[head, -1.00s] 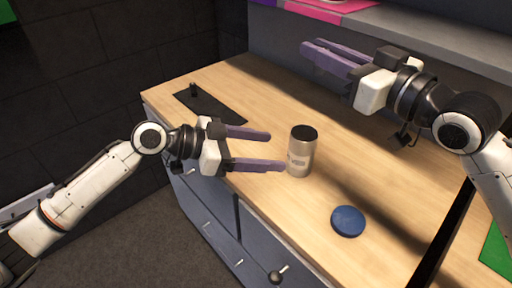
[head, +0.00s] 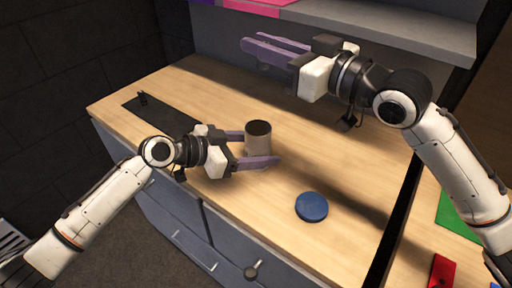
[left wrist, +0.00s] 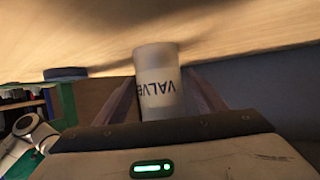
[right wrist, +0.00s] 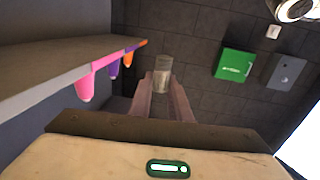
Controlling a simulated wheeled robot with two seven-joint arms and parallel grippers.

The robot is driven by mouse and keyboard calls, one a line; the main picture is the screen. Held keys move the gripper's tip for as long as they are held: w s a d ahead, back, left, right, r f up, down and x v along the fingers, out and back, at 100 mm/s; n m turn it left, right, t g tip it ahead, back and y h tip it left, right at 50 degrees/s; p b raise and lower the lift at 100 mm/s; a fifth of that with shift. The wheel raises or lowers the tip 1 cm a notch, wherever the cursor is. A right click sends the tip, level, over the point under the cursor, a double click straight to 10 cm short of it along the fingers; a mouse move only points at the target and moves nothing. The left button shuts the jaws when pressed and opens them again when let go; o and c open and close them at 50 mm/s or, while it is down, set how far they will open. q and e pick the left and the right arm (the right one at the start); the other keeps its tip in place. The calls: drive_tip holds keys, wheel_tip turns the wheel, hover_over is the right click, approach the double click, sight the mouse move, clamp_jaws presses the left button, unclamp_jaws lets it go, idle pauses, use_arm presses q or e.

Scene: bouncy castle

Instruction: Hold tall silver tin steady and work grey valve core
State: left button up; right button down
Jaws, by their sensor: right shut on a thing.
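The tall silver tin (head: 258,131) stands upright on the wooden worktop, its top dark. My left gripper (head: 263,146) is open around it, one finger on each side. The left wrist view shows the tin (left wrist: 157,75), lettered "VALVE", between the fingers with gaps beside it. My right gripper (head: 253,43) is raised above the back of the worktop, clear of the tin. In the right wrist view a pale grey piece (right wrist: 163,70) shows at its fingertips; I take it for the grey valve core, but its details are unclear.
A round blue disc (head: 311,206) lies on the worktop right of the tin. A black mat (head: 165,116) with a small dark upright piece (head: 142,98) lies at the left. A grey shelf (head: 400,30) runs behind. A red object (head: 442,271) is at the lower right.

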sight(268, 67)
use_arm(q)
drive_tip(key=c, duration=1)
use_arm(e)
drive_tip(key=f, duration=0.3)
drive_tip(key=d+f, duration=0.1)
drive_tip(key=shift+w+f, duration=0.3)
drive_tip(key=shift+f, duration=0.1)
wheel_tip(268, 67, down, 6)
drive_tip(key=c, duration=1.6)
unclamp_jaws()
drive_tip(key=shift+o, duration=0.2)
drive_tip(key=shift+d, duration=0.1)
drive_tip(key=v, duration=1.2)
